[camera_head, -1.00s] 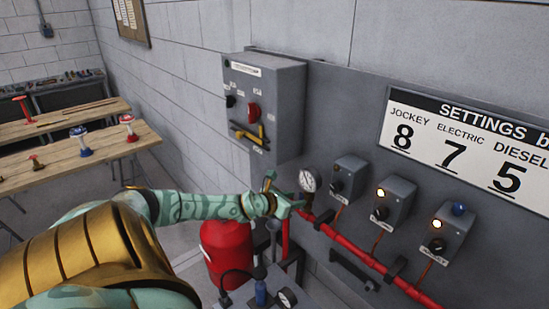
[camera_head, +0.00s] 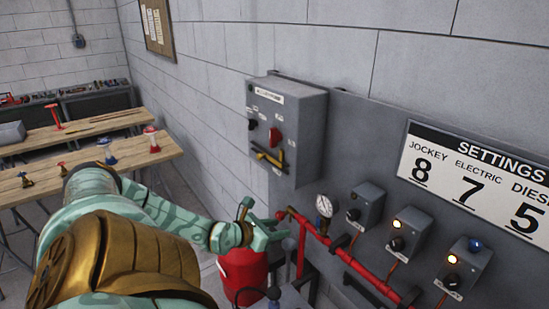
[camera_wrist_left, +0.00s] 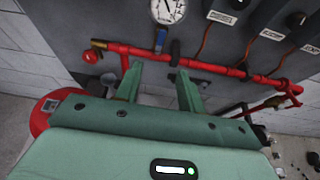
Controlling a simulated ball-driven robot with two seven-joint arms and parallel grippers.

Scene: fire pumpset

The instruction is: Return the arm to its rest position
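My left arm reaches in from the left in the head view, with its elbow raised and its forearm toward the wall panel. My left gripper (camera_head: 258,226) is in front of the panel, left of the pressure gauge (camera_head: 325,206) and above a red tank (camera_head: 243,275). In the left wrist view the two fingers of the gripper (camera_wrist_left: 160,88) stand apart with nothing held between them. Beyond them are a red pipe (camera_wrist_left: 225,70), a blue-handled valve (camera_wrist_left: 160,40) and the gauge (camera_wrist_left: 167,10). My right gripper is in neither view.
A grey control box (camera_head: 285,130) juts from the wall above the gripper. Small switch boxes (camera_head: 410,232), two with lit orange lamps, line the panel above the red pipe (camera_head: 350,262). A wooden bench (camera_head: 95,165) with valve-like parts stands at left. Floor shows between bench and wall.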

